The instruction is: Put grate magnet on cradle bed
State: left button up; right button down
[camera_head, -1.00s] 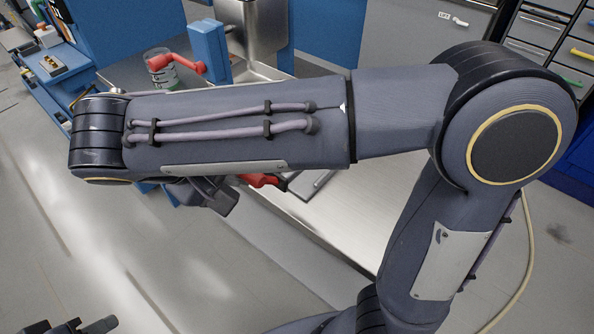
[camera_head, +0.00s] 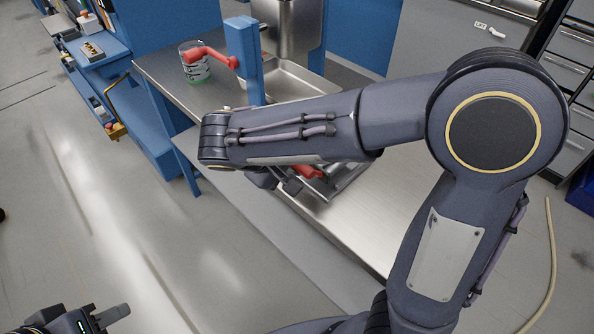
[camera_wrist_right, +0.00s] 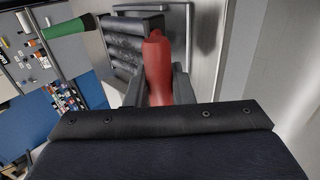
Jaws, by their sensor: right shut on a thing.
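A red handle (camera_head: 308,172) shows beyond my right forearm in the head view, next to grey metal bars (camera_head: 345,178) low over the steel bench; I take these as the grate magnet, mostly hidden by my arm. My right gripper (camera_head: 282,184) is partly hidden there. In the right wrist view its fingers (camera_wrist_right: 160,82) are shut on the red handle (camera_wrist_right: 157,65), one on each side. My left gripper (camera_head: 100,318) is at the bottom left corner, cut off by the frame, away from the bench; its opening is unclear. I cannot make out the cradle bed for certain.
The steel bench (camera_head: 400,215) has bare room at its front right. A blue post (camera_head: 244,60) with a red crank (camera_head: 212,54) stands by a clear jar (camera_head: 192,68). A steel basin (camera_head: 300,80) lies behind. A blue side bench (camera_head: 95,55) is at the left.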

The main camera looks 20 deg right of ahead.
jog(key=shift+w+d+f, duration=0.25)
jog(key=shift+w+f, duration=0.15)
jog(key=shift+f, duration=0.1)
jog(key=f, duration=0.3)
jog(key=shift+w+f, duration=0.2)
jog(key=c, duration=1.3)
grip_release()
jog(key=shift+o, duration=0.2)
